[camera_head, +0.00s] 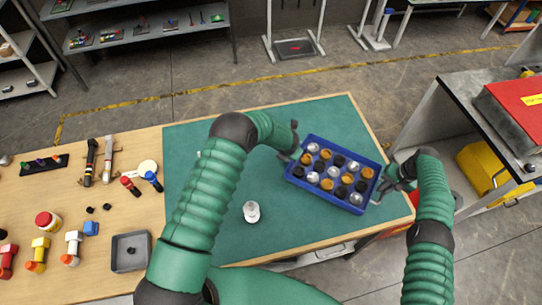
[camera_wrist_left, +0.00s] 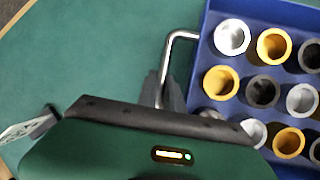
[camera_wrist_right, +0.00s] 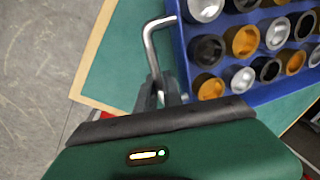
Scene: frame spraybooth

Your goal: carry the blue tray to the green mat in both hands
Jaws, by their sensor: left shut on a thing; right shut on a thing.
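The blue tray (camera_head: 327,201) holds several silver, orange and black cups in rows. It is over the right part of the green mat (camera_head: 285,235); I cannot tell whether it rests on the mat or hangs just above it. My left gripper (camera_head: 290,154) is shut on the metal handle at the tray's left end, and the handle also shows in the left wrist view (camera_wrist_left: 178,36). My right gripper (camera_head: 384,186) is shut on the handle at the other end, seen in the right wrist view (camera_wrist_right: 150,38). The fingertips are partly hidden in the head view.
A small white object (camera_head: 251,211) stands on the mat left of the tray. Tools, bottles and a grey bin (camera_head: 131,252) lie on the bare wood at left. A grey bench (camera_head: 470,95) with a red box (camera_head: 517,108) stands at right. The mat left of the tray is mostly clear.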

